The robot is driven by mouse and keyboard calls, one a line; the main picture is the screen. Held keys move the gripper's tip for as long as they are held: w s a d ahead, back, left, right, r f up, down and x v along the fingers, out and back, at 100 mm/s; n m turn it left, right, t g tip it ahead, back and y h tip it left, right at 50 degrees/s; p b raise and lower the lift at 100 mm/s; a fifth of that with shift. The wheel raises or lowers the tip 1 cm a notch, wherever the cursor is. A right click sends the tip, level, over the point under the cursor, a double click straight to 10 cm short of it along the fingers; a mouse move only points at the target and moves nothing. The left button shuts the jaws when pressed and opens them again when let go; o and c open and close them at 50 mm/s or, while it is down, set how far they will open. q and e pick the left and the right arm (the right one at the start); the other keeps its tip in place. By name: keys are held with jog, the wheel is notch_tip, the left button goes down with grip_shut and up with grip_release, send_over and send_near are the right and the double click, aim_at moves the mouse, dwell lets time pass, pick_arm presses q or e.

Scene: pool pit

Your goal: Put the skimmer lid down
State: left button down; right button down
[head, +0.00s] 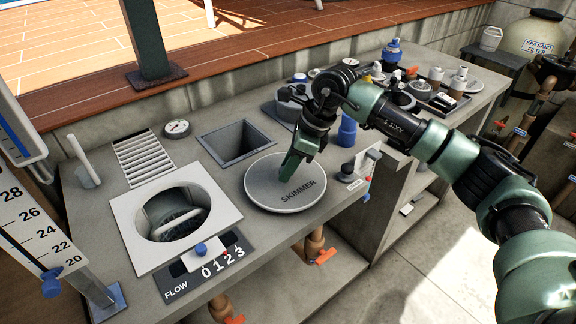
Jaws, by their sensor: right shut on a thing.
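The skimmer lid (262,195) is a round grey disc marked SKIMMER. It lies flat at the counter's front edge, on or just above the surface; I cannot tell which. My right gripper (291,172) is shut on it near its middle, and the fingers hide the part they grip. The skimmer opening (172,213) is a round well in a pale square frame to the left of the lid, uncovered, with a basket inside. My left gripper is not in view.
A square pit (236,143) lies behind the lid. A FLOW counter plate (205,268) sits in front of the skimmer. A slatted grate (143,157) and a round gauge (177,128) are at the back left. A blue cylinder (347,131) and several fittings stand to the right.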

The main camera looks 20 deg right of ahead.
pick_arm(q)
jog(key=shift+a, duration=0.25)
pick_arm(e)
jog(key=shift+f, duration=0.15)
jog(key=shift+f, duration=0.1)
jog(key=c, duration=1.1)
grip_release()
jog(key=shift+c, duration=0.2)
pick_arm(q)
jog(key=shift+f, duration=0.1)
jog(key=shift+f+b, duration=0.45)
jog(key=shift+b, duration=0.15)
pick_arm(e)
jog(key=v, duration=1.2)
jog(key=shift+s, duration=0.1)
